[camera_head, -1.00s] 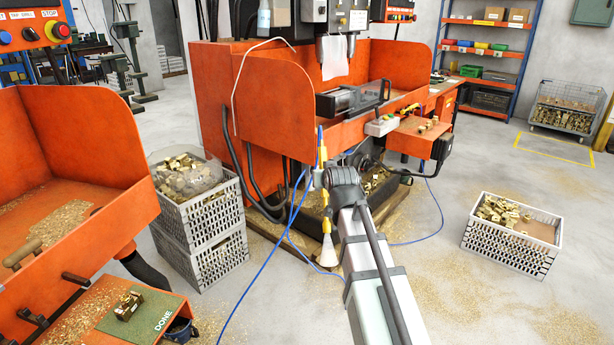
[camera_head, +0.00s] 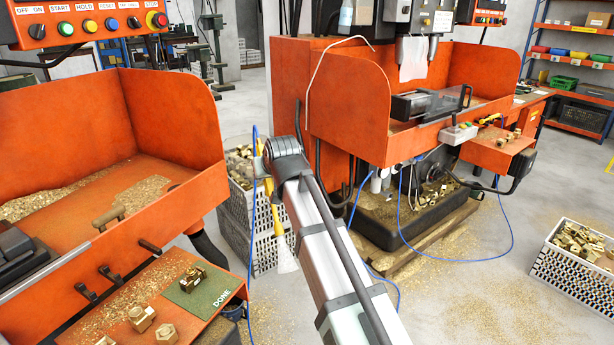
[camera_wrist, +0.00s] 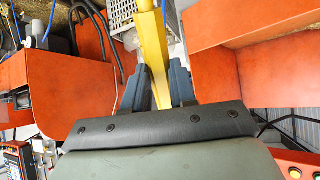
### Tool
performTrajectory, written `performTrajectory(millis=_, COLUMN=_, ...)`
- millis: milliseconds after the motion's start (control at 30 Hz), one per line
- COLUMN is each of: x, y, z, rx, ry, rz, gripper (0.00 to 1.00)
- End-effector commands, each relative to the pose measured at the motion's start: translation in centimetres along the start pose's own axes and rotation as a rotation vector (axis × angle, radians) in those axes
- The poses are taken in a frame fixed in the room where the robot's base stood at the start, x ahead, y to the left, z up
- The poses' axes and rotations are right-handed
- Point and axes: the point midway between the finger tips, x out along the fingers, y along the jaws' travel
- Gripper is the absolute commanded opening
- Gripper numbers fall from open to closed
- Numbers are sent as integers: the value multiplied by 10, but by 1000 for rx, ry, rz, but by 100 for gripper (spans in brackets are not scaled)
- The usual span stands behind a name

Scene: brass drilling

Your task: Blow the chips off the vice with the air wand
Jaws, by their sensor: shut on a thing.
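My gripper (camera_wrist: 157,76) is shut on the yellow air wand (camera_wrist: 154,48), which runs between its two blue-grey fingers in the wrist view. In the head view the wand (camera_head: 276,213) hangs near the end of my arm, with a pale flared end low down and a blue hose (camera_head: 252,195) beside it. My arm hides part of the gripper there. A dark vice (camera_head: 16,252) is partly in view at the left edge, in the left orange machine. Brass chips (camera_head: 45,201) lie on that machine's bed. Another dark vice (camera_head: 415,104) sits in the right machine.
The left machine's orange side guard (camera_head: 172,122) stands between its bed and my wand. A shelf with a green DONE mat (camera_head: 204,293) and brass parts is at the front. Grey crates (camera_head: 238,213) stand between the machines. Blue hose lies across the floor.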

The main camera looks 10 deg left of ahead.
Motion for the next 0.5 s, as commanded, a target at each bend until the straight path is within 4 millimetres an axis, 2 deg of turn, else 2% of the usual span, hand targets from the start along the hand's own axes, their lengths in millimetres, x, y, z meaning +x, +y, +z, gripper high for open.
performTrajectory(millis=33, x=4, y=-22, z=-10, rx=-18, ry=-9, rz=-21, gripper=0)
performTrajectory(millis=500, x=11, y=-206, z=-51, rx=-166, ry=-124, rz=-173, gripper=0)
